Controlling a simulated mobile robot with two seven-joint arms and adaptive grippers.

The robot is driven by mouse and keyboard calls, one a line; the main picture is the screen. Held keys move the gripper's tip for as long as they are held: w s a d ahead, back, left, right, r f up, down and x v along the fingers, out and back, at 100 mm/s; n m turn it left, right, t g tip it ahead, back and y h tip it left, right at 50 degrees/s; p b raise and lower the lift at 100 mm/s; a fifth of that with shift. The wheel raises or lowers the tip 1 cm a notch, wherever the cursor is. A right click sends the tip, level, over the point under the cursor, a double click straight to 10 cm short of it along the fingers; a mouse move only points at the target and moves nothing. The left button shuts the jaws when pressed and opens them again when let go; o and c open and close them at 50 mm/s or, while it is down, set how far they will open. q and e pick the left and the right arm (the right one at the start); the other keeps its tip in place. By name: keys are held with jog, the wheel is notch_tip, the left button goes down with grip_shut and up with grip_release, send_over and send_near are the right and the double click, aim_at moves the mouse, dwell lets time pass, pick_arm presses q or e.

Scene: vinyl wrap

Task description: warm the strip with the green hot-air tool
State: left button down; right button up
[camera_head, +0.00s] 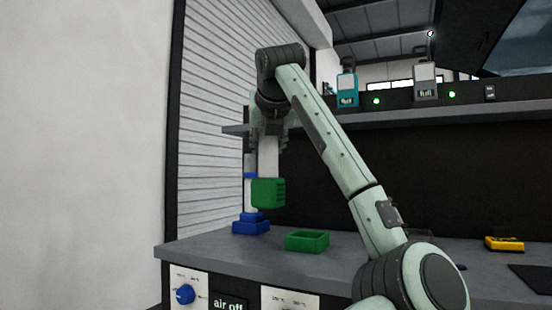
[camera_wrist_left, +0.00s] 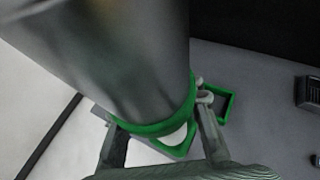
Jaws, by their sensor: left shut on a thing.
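The green hot-air tool (camera_head: 268,193) hangs upright above the bench, with a pale body and a green block at its lower end. My left gripper (camera_head: 268,132) is shut on it near its upper part. In the left wrist view, the tool's large grey barrel and green ring (camera_wrist_left: 168,122) fill the space between the fingers of my left gripper (camera_wrist_left: 160,140). An open green holder (camera_head: 306,241) sits empty on the bench below and to the right of the tool. I cannot make out the strip in either view. My right gripper is out of view.
A blue tool stands in a blue holder (camera_head: 250,226) behind the green tool. A yellow holder (camera_head: 504,243) sits at the far right of the bench (camera_head: 390,232). A blue knob (camera_head: 185,294) and an "air off" sign (camera_head: 228,304) are on the front panel.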

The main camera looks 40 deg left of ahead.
pick_arm(q)
jog(key=s+d+b, duration=0.3)
jog(key=s+b, duration=0.1)
jog(key=s, duration=0.9)
jog(key=shift+s+d, duration=0.15)
jog(key=shift+s, duration=0.2)
dwell(0.4)
